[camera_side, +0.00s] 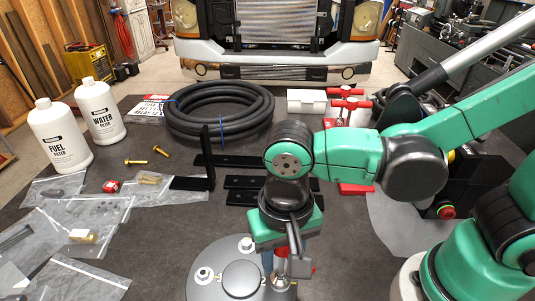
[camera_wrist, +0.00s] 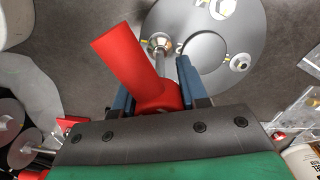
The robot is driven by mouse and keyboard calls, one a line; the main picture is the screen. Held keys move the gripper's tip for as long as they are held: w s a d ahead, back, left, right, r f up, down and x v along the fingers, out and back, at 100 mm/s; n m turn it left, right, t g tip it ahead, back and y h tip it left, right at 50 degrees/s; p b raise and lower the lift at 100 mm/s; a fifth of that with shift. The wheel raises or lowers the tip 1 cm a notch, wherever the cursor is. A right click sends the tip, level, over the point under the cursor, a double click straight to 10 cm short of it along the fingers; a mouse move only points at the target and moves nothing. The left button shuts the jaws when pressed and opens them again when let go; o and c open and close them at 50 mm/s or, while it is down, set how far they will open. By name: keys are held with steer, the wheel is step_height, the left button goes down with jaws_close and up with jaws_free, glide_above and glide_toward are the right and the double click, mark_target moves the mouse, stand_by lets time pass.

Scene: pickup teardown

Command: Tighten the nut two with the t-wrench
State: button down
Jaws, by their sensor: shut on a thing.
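My gripper (camera_side: 284,265) points down over the right part of a round grey plate (camera_side: 218,287). In the wrist view its blue fingers (camera_wrist: 184,88) are shut on the red-handled t-wrench (camera_wrist: 125,60). The wrench's metal shaft reaches down to a nut (camera_wrist: 160,46) on the plate; I cannot tell whether the socket is fully seated. A mark like a "2" shows beside the gripper in the side view. Two other nuts, one at the left (camera_side: 203,274) and one at the back (camera_side: 245,244), are uncovered. The gripper hides much of the wrench in the side view.
A coiled black hose (camera_side: 218,112), black brackets (camera_side: 240,161) and other red-handled tools (camera_side: 350,100) lie behind. Two white filter bottles (camera_side: 60,137) and plastic bags of parts (camera_side: 75,220) are at the left.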

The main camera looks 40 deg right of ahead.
steer(key=m, duration=0.2)
steer(key=shift+m, duration=0.4)
steer(key=shift+n, duration=0.3)
steer(key=shift+r, duration=1.1)
steer(key=shift+r, duration=0.1)
steer(key=shift+r, duration=1.9)
steer(key=shift+w, duration=0.1)
